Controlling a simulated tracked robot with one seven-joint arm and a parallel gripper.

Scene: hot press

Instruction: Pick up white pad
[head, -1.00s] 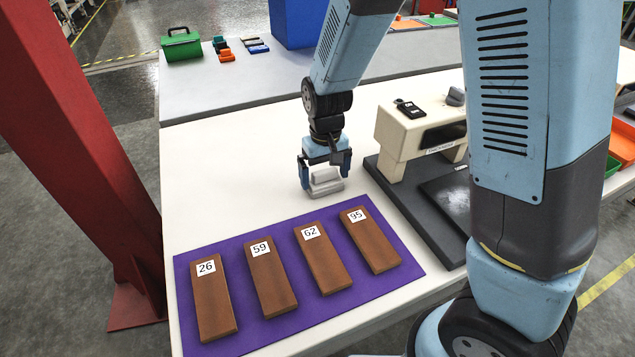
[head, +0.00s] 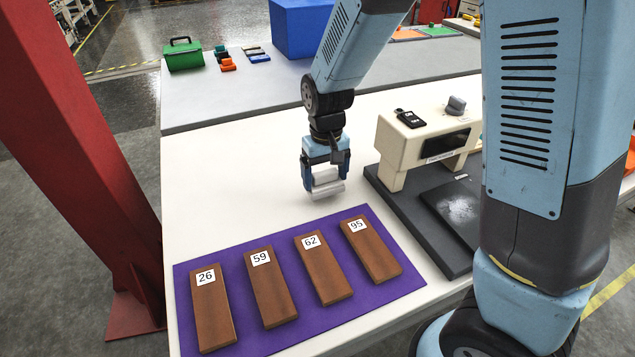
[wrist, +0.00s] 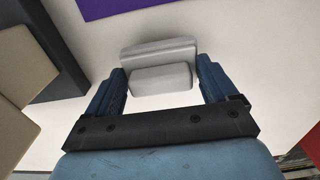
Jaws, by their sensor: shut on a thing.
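The white pad (head: 327,191) is a small pale block with a raised grip on a wider base. It is on or just above the white table, behind the purple mat; I cannot tell whether it touches the table. My gripper (head: 325,177) points down over it and is shut on its raised grip. In the wrist view, the pad (wrist: 158,50) lies between the two blue fingers of my gripper (wrist: 160,77), its wide base beyond them.
The purple mat (head: 237,258) holds several numbered brown boards in front. A beige press (head: 412,150) on a dark base (head: 400,205) stands close on the right. A red post (head: 80,150) rises at left. White table (head: 220,180) is clear left of my gripper.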

